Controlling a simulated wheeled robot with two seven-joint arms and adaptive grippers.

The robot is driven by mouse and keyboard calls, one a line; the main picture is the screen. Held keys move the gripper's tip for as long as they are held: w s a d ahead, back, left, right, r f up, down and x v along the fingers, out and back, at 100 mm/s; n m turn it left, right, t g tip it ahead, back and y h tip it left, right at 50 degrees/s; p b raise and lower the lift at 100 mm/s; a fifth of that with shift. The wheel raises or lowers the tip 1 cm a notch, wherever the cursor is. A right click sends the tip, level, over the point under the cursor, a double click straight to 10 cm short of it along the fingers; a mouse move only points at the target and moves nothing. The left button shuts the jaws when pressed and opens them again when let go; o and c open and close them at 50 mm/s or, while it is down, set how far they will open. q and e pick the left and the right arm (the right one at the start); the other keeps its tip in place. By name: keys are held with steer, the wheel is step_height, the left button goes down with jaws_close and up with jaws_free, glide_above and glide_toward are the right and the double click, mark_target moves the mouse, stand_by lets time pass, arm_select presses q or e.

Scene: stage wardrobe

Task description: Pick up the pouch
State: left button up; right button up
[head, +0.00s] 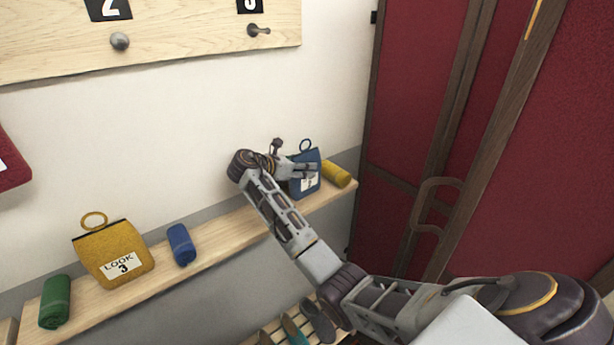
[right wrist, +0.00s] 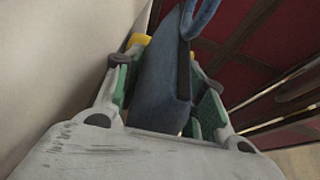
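The blue pouch (head: 304,180) with a white label and a ring on top stands at the right part of the wall shelf in the head view. My right gripper (head: 308,169) reaches it from the left and partly covers it. In the right wrist view the pouch (right wrist: 162,85) stands between the two green-padded fingers of my right gripper (right wrist: 163,85), its blue ring rising above them. The fingers look spread on either side of it; whether the pads touch it is hard to see. My left gripper is not in view.
On the shelf (head: 215,238) are a yellow roll (head: 337,173) beside the blue pouch, a blue roll (head: 181,245), a yellow pouch (head: 113,255) labelled LOOK 3 and a green roll (head: 55,302). A peg board (head: 190,35) hangs above. Red panelled doors (head: 415,110) stand at right.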

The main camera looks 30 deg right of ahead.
steer(key=c, duration=0.5)
steer(key=shift+o, duration=0.2)
step_height(320, 180, up, 9)
steer(key=shift+r, duration=0.5)
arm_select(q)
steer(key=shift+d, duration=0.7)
